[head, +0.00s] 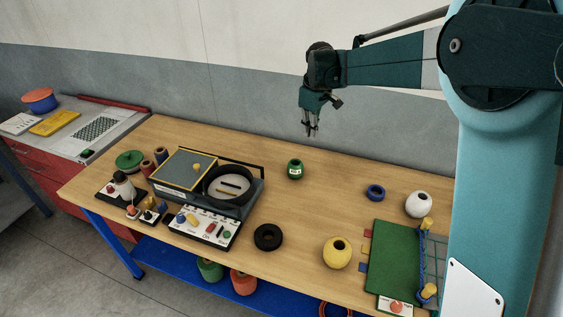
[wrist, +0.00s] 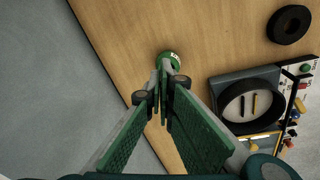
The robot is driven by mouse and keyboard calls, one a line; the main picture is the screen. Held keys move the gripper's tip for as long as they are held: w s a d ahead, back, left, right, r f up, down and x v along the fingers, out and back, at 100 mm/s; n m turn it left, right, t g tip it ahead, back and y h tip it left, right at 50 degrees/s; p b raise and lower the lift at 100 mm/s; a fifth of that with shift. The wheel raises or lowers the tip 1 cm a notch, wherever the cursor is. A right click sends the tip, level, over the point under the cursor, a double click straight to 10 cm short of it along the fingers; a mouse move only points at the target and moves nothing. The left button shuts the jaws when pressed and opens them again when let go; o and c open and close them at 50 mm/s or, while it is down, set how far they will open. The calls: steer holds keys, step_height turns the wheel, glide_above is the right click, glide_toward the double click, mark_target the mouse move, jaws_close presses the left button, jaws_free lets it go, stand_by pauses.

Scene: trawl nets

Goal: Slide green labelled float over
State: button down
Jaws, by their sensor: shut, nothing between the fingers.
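The green float (head: 294,170) with a white label stands on the wooden table near its back edge, right of the round black dish. It also shows in the wrist view (wrist: 168,58), just beyond my fingertips and partly covered by them. My gripper (head: 311,131) hangs above the table, pointing down, a little right of the float and higher than it. In the wrist view my gripper (wrist: 163,70) has its fingers together with nothing between them. I see no contact between the fingers and the float in the head view.
A device with a round black dish (head: 228,185) stands left of the float. A black ring (head: 268,237), a yellow float (head: 337,252), a blue ring (head: 375,191) and a white float (head: 418,204) lie to the front and right. The table (head: 325,195) around the green float is bare.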

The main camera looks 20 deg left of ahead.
steer(key=w+a+f+n+p, duration=0.1)
steer(key=a+f+n, duration=0.1)
steer(key=a+f, duration=0.3)
steer(key=w+a+f+n+g+p, duration=0.1)
steer(key=a+f+n+p, duration=0.1)
steer(key=a+f, duration=0.4)
steer(key=a, duration=0.5)
steer(key=shift+w+a+f+h, duration=0.25)
steer(key=shift+w+a+h, duration=0.05)
steer(key=shift+h, duration=0.1)
steer(key=shift+f, duration=0.1)
step_height(320, 180, down, 10)
steer(key=shift+r, duration=0.25)
steer(key=shift+d+f, duration=0.2)
steer(key=shift+d, duration=0.15)
steer(key=shift+d+r, duration=0.1)
steer(key=shift+d, duration=1.5)
steer(key=shift+d, duration=0.1)
